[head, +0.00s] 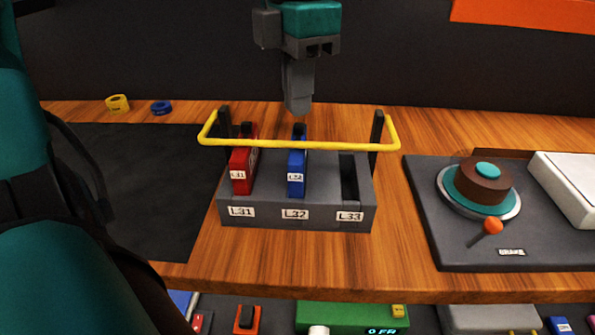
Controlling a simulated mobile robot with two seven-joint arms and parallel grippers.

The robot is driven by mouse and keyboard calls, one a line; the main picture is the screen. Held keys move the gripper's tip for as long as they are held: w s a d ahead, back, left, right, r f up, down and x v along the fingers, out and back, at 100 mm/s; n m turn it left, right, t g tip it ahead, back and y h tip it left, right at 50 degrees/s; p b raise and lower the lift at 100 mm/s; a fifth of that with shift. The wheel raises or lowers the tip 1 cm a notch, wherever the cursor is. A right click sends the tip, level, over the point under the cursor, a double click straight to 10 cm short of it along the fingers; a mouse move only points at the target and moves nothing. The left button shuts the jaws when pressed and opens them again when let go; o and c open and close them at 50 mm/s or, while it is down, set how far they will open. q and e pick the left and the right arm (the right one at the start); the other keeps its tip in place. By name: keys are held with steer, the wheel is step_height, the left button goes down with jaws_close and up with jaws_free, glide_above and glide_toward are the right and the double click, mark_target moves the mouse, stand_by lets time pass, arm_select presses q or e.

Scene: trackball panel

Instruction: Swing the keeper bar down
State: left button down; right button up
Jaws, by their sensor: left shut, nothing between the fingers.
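The yellow keeper bar (345,146) is a U-shaped rod whose ends meet two dark posts at the back of a grey rack (240,224). Its long run crosses the picture in front of the posts, near the tops of the modules. I cannot tell whether it touches them. A red module (243,172) stands in slot L31 and a blue module (297,174) in slot L32. Slot L33 looks empty. My left gripper (297,112) is shut and empty, pointing down, and appears just behind the bar and above the blue module. My right gripper is not in view.
On the right, a dark panel (455,257) carries a trackball (487,181), an orange-knobbed brake lever (492,226) and a white block (570,182). Yellow (117,103) and blue (161,107) rings lie at the back left. A dark mat (140,190) lies clear left of the rack.

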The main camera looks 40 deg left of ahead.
arm_select(q)
steer(key=shift+r+p, duration=0.45)
steer(key=shift+r, duration=0.1)
step_height(320, 180, up, 7)
steer(key=p, duration=0.5)
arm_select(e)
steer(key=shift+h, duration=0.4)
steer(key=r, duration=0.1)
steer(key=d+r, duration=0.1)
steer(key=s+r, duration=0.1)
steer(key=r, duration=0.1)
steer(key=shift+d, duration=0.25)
